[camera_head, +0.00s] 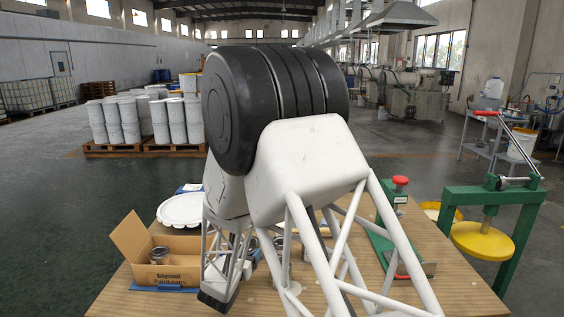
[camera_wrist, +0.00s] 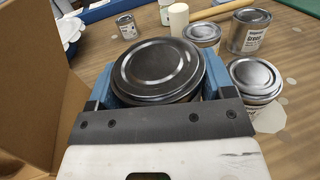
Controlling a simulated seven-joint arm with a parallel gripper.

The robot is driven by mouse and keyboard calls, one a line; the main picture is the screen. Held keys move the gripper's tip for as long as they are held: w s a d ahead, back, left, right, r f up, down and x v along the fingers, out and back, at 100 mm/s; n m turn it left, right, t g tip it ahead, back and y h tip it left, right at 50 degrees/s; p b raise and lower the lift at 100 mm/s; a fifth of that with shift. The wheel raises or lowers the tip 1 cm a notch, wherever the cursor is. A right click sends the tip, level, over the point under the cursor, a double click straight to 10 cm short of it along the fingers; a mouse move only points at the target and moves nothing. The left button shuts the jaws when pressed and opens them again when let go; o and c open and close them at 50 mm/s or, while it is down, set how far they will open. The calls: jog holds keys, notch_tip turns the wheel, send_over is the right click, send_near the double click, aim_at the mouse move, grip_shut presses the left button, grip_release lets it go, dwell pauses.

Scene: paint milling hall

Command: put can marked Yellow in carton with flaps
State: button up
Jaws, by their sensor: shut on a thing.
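My gripper (camera_wrist: 157,78) has its blue fingers shut on a can (camera_wrist: 160,65) with a dark lid, seen from above in the wrist view. The can's label is hidden, so its marking cannot be read. The carton with flaps (camera_head: 176,273) stands open at the left front of the table in the head view, with a can (camera_head: 159,255) showing inside it. The carton's brown cardboard (camera_wrist: 35,90) also fills the left of the wrist view, beside my gripper. In the head view my arm hides the held can.
A can marked Green (camera_wrist: 249,32), another can (camera_wrist: 202,36) and a nearer can (camera_wrist: 256,82) stand right of my gripper. A small can (camera_wrist: 127,26) and a white cylinder (camera_wrist: 178,18) stand beyond. A green press (camera_head: 388,235) stands at the table's right.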

jog(key=shift+r, duration=0.15)
notch_tip(320, 180, up, 10)
send_over(244, 289)
jog(key=x, duration=0.3)
jog(key=shift+r, duration=0.15)
jog(key=shift+f, duration=8.8)
jog(key=shift+v, duration=1.55)
jog(key=shift+f, duration=0.15)
